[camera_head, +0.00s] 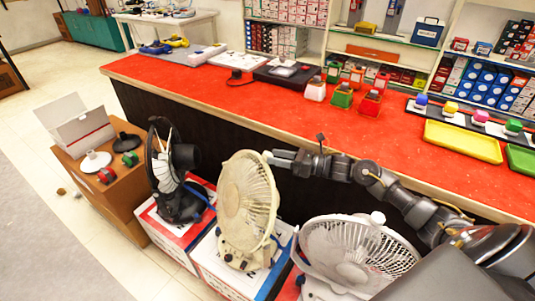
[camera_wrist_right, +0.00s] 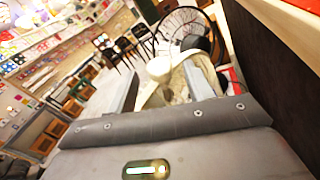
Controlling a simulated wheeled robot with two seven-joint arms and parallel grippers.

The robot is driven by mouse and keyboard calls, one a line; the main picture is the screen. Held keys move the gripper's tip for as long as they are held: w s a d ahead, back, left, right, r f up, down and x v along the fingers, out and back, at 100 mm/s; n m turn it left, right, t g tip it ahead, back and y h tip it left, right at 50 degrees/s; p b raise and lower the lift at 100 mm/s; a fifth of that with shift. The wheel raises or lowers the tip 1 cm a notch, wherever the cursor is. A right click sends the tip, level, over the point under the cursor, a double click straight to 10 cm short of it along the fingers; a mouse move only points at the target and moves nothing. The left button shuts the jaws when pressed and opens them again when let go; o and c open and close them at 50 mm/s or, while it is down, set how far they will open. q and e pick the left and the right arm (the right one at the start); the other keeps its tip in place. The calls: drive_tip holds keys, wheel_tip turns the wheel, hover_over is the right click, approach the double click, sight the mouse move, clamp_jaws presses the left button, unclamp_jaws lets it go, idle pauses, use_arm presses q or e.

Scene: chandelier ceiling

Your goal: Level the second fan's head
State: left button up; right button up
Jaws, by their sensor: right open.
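The second fan (camera_head: 248,203) is the cream one in the middle of three. Its round cage faces the lower left, and its exact tilt is hard to judge. My right gripper (camera_head: 270,157) reaches in from the right to the upper back edge of this fan's head. In the right wrist view, its two fingers are apart, with the fan's cream rear housing and rounded knob (camera_wrist_right: 160,69) between or just beyond them. Contact cannot be told. My left gripper is not in view.
A black fan (camera_head: 163,165) stands left of the cream fan, and a white fan (camera_head: 355,252) with an upturned head stands right, below my right arm. The red counter (camera_head: 250,98) runs close behind. A brown box (camera_head: 125,185) stands far left; open floor lies beyond.

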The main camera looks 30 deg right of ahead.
sight(268, 154)
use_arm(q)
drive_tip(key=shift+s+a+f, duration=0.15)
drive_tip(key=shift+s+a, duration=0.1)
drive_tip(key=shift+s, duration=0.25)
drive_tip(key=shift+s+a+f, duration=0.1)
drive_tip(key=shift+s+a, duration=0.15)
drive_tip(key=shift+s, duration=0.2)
use_arm(e)
drive_tip(key=shift+x, duration=1.75)
clamp_jaws()
